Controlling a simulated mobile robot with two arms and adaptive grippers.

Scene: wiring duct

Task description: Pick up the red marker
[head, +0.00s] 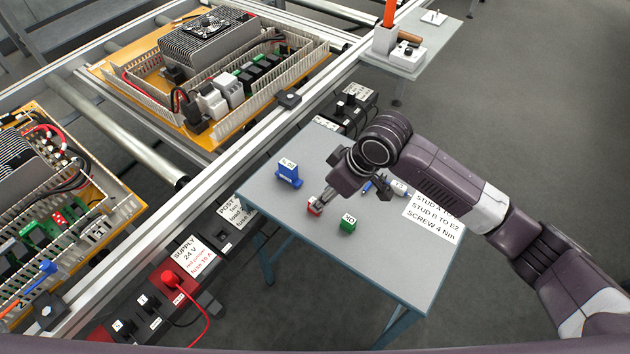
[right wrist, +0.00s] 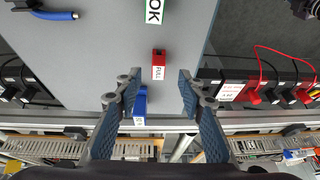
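The red marker (head: 314,208) is a small red block on the grey table (head: 285,222). In the right wrist view the red marker (right wrist: 158,58) shows a white label reading FULL. My right gripper (head: 321,198) is above and close beside it in the head view. In the right wrist view my right gripper (right wrist: 156,76) is open, with nothing between its fingers. The red marker appears just beyond the fingertips, roughly centred between them. I cannot tell the exact height gap. My left gripper is not in view.
A green block (head: 348,226) labelled OK and a blue block (head: 288,174) flank the red marker. A blue-handled tool (head: 367,188) and a paper card (head: 434,213) lie to the right. The duct frame (head: 215,182) borders the table's left side.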

